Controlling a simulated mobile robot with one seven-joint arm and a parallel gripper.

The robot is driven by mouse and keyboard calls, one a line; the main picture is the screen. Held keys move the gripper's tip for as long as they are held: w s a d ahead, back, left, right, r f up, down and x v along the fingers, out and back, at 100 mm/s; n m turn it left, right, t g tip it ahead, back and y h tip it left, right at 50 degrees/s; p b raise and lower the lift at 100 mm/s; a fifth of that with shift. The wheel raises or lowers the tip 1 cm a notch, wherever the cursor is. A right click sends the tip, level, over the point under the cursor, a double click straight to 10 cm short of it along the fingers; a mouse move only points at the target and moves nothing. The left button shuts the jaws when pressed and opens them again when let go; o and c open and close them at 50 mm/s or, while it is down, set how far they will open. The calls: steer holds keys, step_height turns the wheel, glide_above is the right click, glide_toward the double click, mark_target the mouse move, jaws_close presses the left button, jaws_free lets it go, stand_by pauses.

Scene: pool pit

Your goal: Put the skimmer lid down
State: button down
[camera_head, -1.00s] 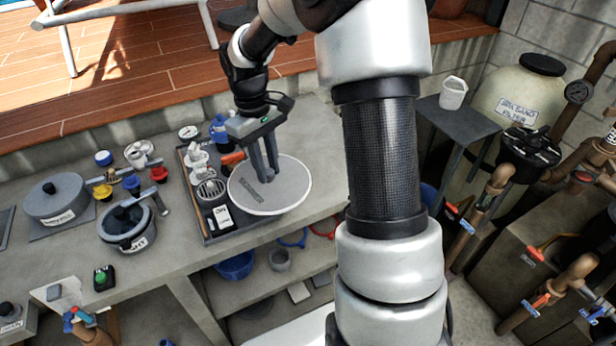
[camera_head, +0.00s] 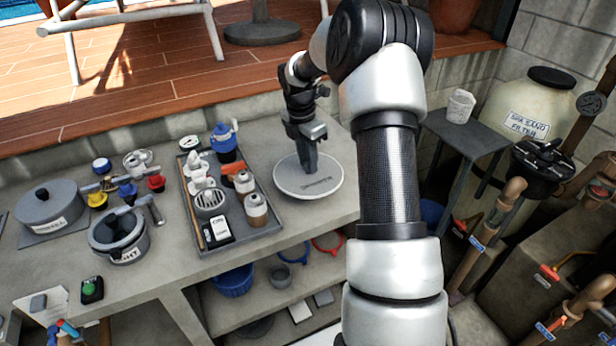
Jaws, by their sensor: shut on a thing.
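The skimmer lid (camera_head: 291,182) is a round, pale grey disc with a darker rim and a dark printed label. It lies flat, or very nearly flat, at the bench top just right of the dark tray. Whether it fully touches the bench, I cannot tell. My gripper (camera_head: 309,170) points down over the middle of the lid, shut on its central part. The fingers hide what they grip.
The dark tray (camera_head: 203,238) left of the lid holds bottles, a basket and small fittings. Several pots and valves stand farther left. A small side table (camera_head: 450,135) with a white cup stands at right.

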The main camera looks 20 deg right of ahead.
mark_target(308, 174)
steer(key=shift+f, duration=2.25)
steer(key=shift+f, duration=0.15)
steer(key=c, duration=1.5)
jaws_free()
steer(key=r, duration=0.4)
steer(key=a+r, duration=0.1)
steer(key=r, duration=0.7)
steer(key=shift+s+a+r, duration=0.15)
steer(key=shift+a, duration=0.1)
